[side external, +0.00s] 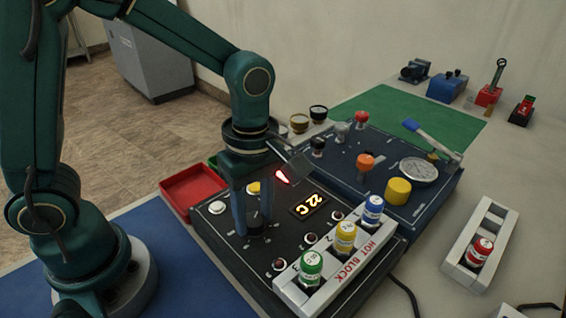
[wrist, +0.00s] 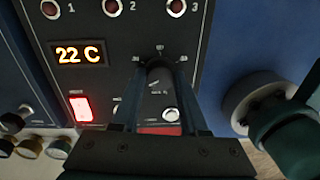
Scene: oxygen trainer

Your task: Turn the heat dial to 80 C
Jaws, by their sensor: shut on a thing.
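The heat dial (side external: 255,229) is a dark knob on the black control panel (side external: 300,262). My gripper (side external: 253,220) points down at it and is shut on it, with one finger on either side. In the wrist view the dial (wrist: 158,73) shows between the fingers of my gripper (wrist: 161,80); its pointer setting cannot be made out. The orange display (wrist: 80,54) reads 22 C. It also shows turned around in the side view (side external: 308,205). A red switch (wrist: 81,108) beside the display is lit.
The white hot block (side external: 350,262) holds green, yellow and blue capped vials near the dial. A blue panel (side external: 425,205) with knobs and a gauge stands behind. A red tray (side external: 193,190) lies left; a white rack (side external: 490,225) with a red-capped vial stands right.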

